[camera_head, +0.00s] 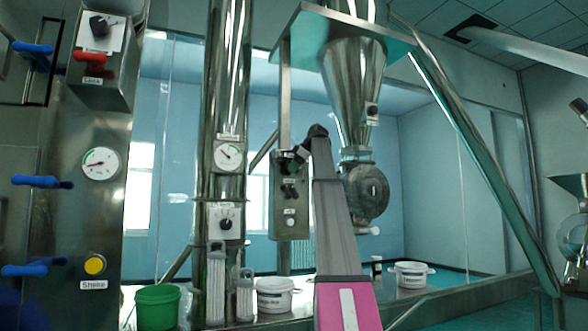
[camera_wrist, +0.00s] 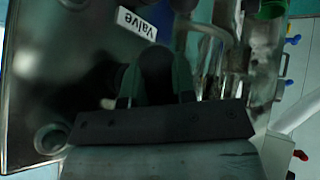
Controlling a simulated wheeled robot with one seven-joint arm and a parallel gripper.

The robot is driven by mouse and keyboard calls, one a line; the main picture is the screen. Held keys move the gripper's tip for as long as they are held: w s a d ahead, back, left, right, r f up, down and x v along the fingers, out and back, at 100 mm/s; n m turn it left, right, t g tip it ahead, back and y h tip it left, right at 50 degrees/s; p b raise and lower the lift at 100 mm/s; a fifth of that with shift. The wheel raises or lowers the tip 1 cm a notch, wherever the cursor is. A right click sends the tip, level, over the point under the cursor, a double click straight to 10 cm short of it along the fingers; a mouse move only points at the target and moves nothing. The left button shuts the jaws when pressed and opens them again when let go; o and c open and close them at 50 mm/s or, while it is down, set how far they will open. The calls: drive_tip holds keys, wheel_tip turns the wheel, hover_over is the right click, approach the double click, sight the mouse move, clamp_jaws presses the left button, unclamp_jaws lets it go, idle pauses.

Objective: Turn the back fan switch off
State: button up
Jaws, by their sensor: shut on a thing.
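My gripper (camera_head: 302,150) is at the upper part of a grey control box (camera_head: 291,222) that hangs in the middle of the head view. In the wrist view, my gripper (camera_wrist: 155,88) has its two fingers on either side of a dark, rounded knob, shut on it. A white label (camera_wrist: 137,23) reading "Valve" shows upside down close by. Dark switches (camera_head: 290,191) sit on the box below my gripper. A black rotary switch (camera_head: 226,223) on a white plate is on the steel column to the left. I cannot read which switch is labelled back fan.
A steel hopper (camera_head: 352,80) and round housing (camera_head: 367,190) stand just right of my arm. A slanting steel beam (camera_head: 470,130) crosses the right side. A green bucket (camera_head: 158,306) and white tubs (camera_head: 275,295) stand low. Blue handles (camera_head: 36,181) project at left.

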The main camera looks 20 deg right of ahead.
drive_tip(key=o, duration=0.9)
drive_tip(key=v, duration=1)
drive_tip(key=shift+s+d+r, duration=0.2)
drive_tip(key=shift+s+r, duration=0.05)
